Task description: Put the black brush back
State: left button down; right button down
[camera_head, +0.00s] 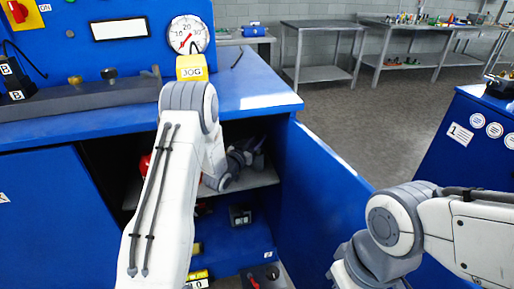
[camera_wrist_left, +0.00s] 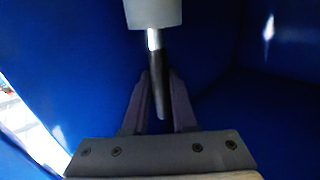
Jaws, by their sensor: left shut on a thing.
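My left arm reaches through the open door of the blue cabinet. Its gripper (camera_head: 256,148) is inside, above the grey shelf (camera_head: 262,178), and is partly hidden by the arm. In the left wrist view the gripper (camera_wrist_left: 159,88) is shut on a slim dark handle, which I take to be the black brush (camera_wrist_left: 158,92). The handle has a shiny metal collar and a pale, wide end (camera_wrist_left: 153,12) pointing away from the wrist. In the head view I cannot make the brush out. My right arm shows at the lower right, but its gripper is out of view.
The cabinet door (camera_head: 325,195) stands open on the right. A red thing (camera_head: 145,165) shows on the shelf behind my arm. A small dark box (camera_head: 240,215) and yellow-marked things (camera_head: 198,275) are lower down. The blue counter (camera_head: 245,85) overhangs the opening.

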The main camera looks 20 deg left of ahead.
aim_at(257, 153)
pick_arm(q)
notch_tip(257, 153, down, 3)
jog(key=shift+f, duration=0.1)
jog(key=shift+s, duration=0.1)
jog(key=shift+f+b, duration=0.15)
jog(key=shift+b, duration=0.15)
jog(key=c, duration=0.7)
grip_release()
jog(key=shift+a, duration=0.1)
jog(key=shift+r, duration=0.25)
jog(key=s+a, duration=0.2)
jog(key=s, duration=0.9)
jog(key=shift+s+a, duration=0.15)
jog(key=shift+s, duration=0.25)
